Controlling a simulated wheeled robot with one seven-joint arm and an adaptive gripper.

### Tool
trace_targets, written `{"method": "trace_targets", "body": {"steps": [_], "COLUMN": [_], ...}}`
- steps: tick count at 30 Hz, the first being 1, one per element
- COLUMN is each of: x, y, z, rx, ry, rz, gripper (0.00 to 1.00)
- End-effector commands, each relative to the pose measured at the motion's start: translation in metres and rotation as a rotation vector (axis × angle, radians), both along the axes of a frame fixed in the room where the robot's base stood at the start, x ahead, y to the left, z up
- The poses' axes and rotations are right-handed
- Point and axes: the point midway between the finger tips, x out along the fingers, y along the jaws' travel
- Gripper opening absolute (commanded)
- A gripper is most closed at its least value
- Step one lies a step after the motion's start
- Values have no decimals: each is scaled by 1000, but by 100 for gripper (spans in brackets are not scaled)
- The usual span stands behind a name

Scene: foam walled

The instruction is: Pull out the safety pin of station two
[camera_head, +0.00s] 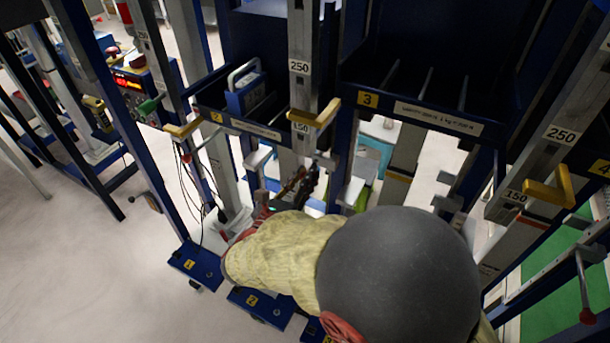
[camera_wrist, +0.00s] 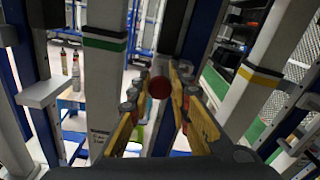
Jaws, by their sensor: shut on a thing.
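A round red knob (camera_wrist: 159,87) shows in the wrist view between the tips of my gripper (camera_wrist: 158,85). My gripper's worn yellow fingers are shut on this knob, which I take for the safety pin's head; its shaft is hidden. In the head view my gripper (camera_head: 306,180) is low at the steel column marked 250 and 150, and the held knob cannot be made out. The station two shelf (camera_head: 250,122), with a yellow 2 label, is just up and left of the gripper.
A yellow handle (camera_head: 314,114) sticks out from the column above my gripper. The station three shelf (camera_head: 420,112) is to the right. Blue base feet (camera_head: 196,262) with yellow labels stand on the floor below. Open pale floor (camera_head: 70,260) is at left.

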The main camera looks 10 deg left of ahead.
Motion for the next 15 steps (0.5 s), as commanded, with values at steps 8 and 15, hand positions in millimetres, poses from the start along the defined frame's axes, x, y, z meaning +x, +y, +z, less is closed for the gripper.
{"method": "trace_targets", "body": {"steps": [8,15], "x": [-32,-74], "y": [13,28], "z": [3,2], "rx": [-1,0], "ry": [3,3], "rz": [6,6], "gripper": [0,0]}}
